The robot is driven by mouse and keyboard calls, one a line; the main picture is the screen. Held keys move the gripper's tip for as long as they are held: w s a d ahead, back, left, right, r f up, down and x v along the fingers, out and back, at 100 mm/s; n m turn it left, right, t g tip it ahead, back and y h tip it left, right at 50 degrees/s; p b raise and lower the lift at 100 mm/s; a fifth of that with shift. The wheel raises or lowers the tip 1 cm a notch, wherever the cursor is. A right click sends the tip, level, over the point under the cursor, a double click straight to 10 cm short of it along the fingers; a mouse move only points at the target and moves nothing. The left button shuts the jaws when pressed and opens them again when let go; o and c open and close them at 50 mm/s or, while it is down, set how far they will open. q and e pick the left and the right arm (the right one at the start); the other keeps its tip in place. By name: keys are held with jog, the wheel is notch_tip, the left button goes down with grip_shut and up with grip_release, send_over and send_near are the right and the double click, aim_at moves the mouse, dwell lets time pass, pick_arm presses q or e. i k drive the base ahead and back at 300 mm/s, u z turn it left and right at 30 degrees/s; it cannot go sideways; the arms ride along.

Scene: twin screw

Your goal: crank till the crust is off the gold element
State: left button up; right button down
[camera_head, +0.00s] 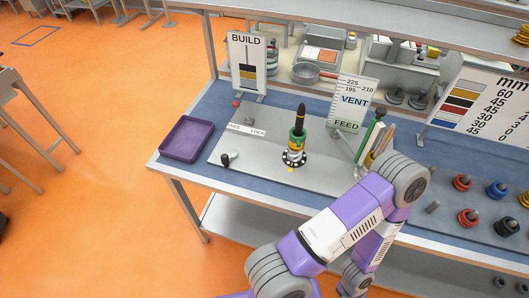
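An upright stack (297,146) stands on the grey plate of the bench. One purple and white arm of mine crosses the lower right.
A purple tray (187,138) is at the bench's left end. A BUILD sign (247,65) and a VENT/FEED sign (352,103) stand behind. Several red and blue spools (468,217) lie at right. A green upright piece (371,137) stands near my arm. The plate's left part is mostly clear.

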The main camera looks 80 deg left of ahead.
aim_at(233, 154)
jog(key=z, duration=0.1)
jog(key=k, duration=0.8)
jog(key=u, duration=1.65)
